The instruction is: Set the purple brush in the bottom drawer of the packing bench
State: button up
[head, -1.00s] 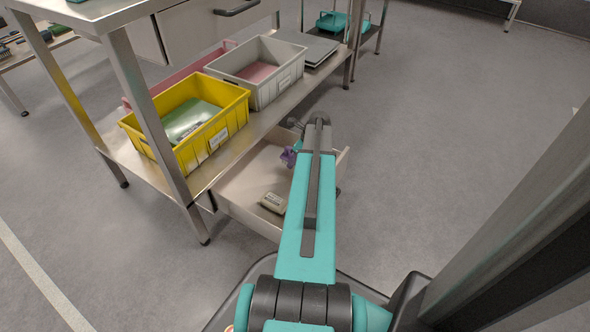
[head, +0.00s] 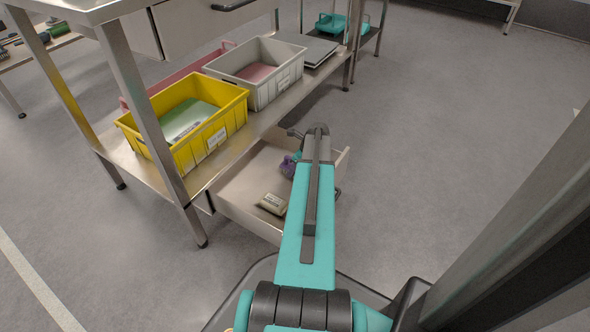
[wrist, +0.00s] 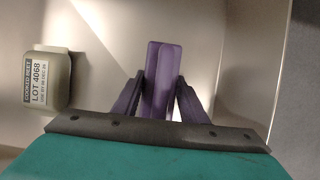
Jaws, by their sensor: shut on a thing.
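The purple brush (wrist: 161,75) is between the fingers of my gripper (wrist: 160,90) in the wrist view, with its long side pointing away from the palm. My gripper is shut on it. In the head view a bit of purple at my gripper (head: 290,166) shows beside my arm, over the open bottom drawer (head: 240,190); my arm hides most of it. The drawer's pale floor lies behind the brush in the wrist view (wrist: 105,30). I cannot tell whether the brush touches the floor.
A small labelled block (head: 272,203) lies in the drawer; in the wrist view (wrist: 48,80) it is left of my gripper and its label reads LOT 4068. A yellow crate (head: 205,141) and a grey crate (head: 262,94) stand on the bench shelf above.

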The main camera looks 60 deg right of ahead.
jog(key=o, duration=1.2)
jog(key=shift+f, duration=0.1)
jog(key=shift+r, duration=0.2)
jog(key=shift+p+v, duration=3.25)
jog(key=shift+v, duration=2.75)
notch_tip(320, 180, up, 9)
jog(key=p, duration=0.9)
jog(key=shift+r+p, duration=0.55)
jog(key=shift+f, duration=0.1)
